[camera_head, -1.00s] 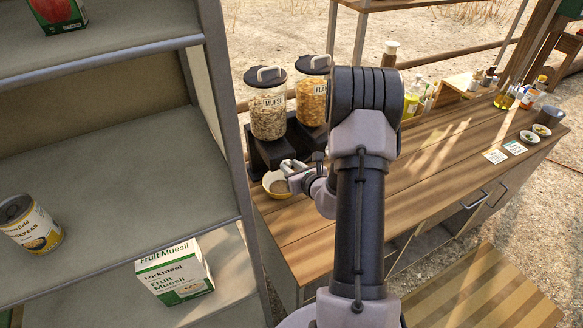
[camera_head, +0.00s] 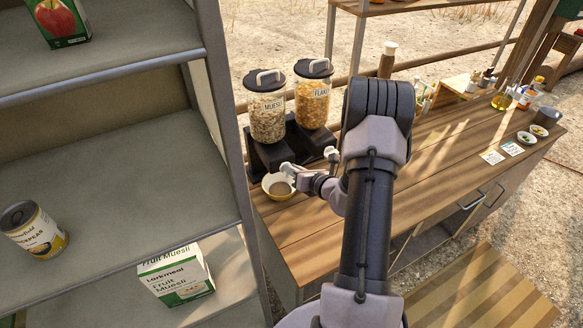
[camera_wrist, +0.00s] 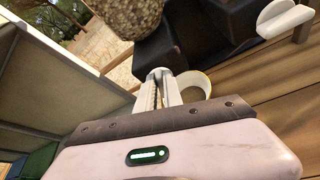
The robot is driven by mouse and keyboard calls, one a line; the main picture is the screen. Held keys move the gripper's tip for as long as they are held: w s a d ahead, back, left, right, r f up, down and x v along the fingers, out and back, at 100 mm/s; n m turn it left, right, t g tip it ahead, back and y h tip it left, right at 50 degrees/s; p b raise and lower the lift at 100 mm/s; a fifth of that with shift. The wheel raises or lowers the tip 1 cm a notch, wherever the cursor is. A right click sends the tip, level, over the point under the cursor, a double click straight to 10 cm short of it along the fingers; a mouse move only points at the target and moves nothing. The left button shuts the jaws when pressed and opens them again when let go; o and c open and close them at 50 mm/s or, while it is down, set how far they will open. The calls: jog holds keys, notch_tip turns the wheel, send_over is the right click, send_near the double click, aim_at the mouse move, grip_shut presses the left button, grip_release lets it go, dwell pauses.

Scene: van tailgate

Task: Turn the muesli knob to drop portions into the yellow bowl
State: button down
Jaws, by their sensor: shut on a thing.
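The muesli dispenser (camera_head: 266,112) is a clear jar with a dark lid, labelled MUESLI, on a black stand. It looks well filled with flakes. My gripper (camera_head: 289,169) is at the stand's front, just above the bowl; in the wrist view its fingers (camera_wrist: 160,92) are shut on the pale muesli knob (camera_wrist: 158,72). The yellow bowl (camera_head: 266,190) stands on the counter under the dispenser's front. Its inside looks brownish, and I cannot tell how much muesli is in it. In the wrist view the bowl's rim (camera_wrist: 208,82) shows partly behind the fingers.
The flakes dispenser (camera_head: 312,102) stands close on the right, with its own pale knob (camera_wrist: 284,20). A shelf unit (camera_head: 120,170) with a can (camera_head: 34,230) and a muesli box (camera_head: 176,275) is at the left. The wooden counter (camera_head: 440,165) is mostly clear to the right.

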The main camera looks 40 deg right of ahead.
jog(key=shift+s+d+f+m+t+y+b, duration=0.15)
jog(key=shift+f+m+t+y+b, duration=0.4)
jog(key=shift+m, duration=1.2)
jog(key=shift+w+d+f+m+t+y+b, duration=0.1)
jog(key=shift+d+f+m+t+y+b, duration=0.2)
jog(key=shift+m+t+y, duration=0.95)
jog(key=shift+s+d+f+m+t+y+b, duration=0.1)
jog(key=shift+d+f+m+t+y+b, duration=0.3)
jog(key=shift+m, duration=1.8)
jog(key=shift+a+r, duration=0.2)
jog(key=c, duration=1.5)
grip_release()
jog(key=shift+s, duration=0.1)
